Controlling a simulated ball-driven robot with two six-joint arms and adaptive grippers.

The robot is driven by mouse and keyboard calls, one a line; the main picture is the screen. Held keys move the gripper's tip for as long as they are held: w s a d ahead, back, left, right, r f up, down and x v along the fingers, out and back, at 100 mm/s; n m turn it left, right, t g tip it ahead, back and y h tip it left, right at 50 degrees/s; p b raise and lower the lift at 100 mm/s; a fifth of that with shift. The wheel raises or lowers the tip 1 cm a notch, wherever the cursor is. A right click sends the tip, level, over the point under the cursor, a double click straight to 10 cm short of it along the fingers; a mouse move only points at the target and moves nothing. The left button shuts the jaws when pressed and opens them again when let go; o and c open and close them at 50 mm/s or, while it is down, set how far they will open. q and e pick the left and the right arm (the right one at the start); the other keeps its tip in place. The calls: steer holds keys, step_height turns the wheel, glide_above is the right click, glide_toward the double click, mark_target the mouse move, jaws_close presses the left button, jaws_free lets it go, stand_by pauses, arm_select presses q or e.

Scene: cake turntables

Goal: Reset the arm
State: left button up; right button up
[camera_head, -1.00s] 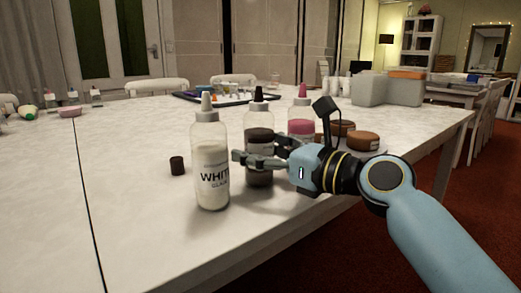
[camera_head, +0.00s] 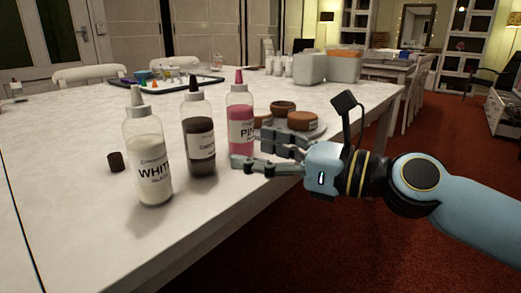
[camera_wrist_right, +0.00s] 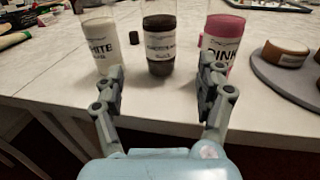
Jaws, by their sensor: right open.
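My right gripper (camera_head: 255,149) is open and empty at the table's near right edge, in front of the pink bottle (camera_head: 240,125). The white glaze bottle (camera_head: 149,165) stands upright at the left, and the dark brown bottle (camera_head: 199,140) stands between the two. In the right wrist view my right gripper's fingers (camera_wrist_right: 162,75) are spread wide. The brown bottle (camera_wrist_right: 159,45) shows beyond the gap between them, with the white bottle (camera_wrist_right: 100,45) to the left and the pink bottle (camera_wrist_right: 222,40) to the right. My left gripper is not in view.
A small dark cap (camera_head: 116,162) lies left of the white bottle. Brown round cakes (camera_head: 302,121) sit on a grey round stand (camera_head: 318,131) behind my right gripper. A tray of small items (camera_head: 165,82) and grey boxes (camera_head: 311,68) are farther back. The table's front left is clear.

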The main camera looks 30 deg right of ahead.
stand_by(0.4)
